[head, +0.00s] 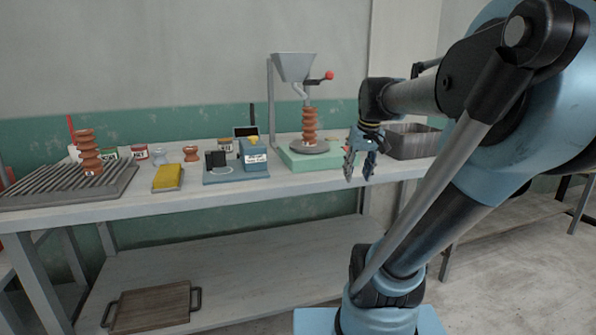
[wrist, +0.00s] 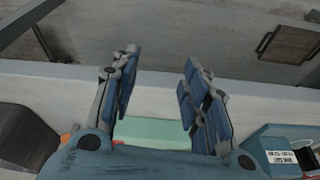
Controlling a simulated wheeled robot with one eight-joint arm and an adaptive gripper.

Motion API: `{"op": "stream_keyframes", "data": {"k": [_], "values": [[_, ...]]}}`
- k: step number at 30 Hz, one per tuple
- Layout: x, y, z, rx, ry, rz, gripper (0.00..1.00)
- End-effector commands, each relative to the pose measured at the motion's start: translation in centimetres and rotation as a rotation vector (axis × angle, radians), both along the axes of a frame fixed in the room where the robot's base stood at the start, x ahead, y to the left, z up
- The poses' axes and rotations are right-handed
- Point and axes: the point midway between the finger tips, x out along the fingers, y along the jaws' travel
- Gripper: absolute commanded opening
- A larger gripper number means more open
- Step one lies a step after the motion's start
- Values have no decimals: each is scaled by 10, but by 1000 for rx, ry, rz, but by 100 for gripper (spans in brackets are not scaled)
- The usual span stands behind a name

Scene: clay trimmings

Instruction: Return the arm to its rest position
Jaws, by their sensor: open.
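My gripper (head: 360,168) hangs at the front edge of the workbench, in front of the green-based stand. Its fingers point down and are spread apart. In the wrist view my gripper (wrist: 155,85) shows two blue-padded fingers with nothing between them. Beyond them are the bench's pale front edge and the floor side. My arm reaches in from the right of the head view, bent at the elbow.
The bench (head: 225,199) holds a ribbed rack (head: 110,187), a yellow sponge (head: 168,178), a blue device (head: 253,158) and a hopper stand (head: 292,157). A metal bin (head: 412,142) stands right of my gripper. A wooden tray (head: 150,308) lies on the lower shelf.

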Motion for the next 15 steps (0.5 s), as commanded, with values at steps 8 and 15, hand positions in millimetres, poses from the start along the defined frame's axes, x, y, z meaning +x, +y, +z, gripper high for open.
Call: {"op": "stream_keyframes", "data": {"k": [8,15], "values": [[-89,1,-96,-16,53,-78,42],[-137,-1,-157,-29,83,-129,42]]}}
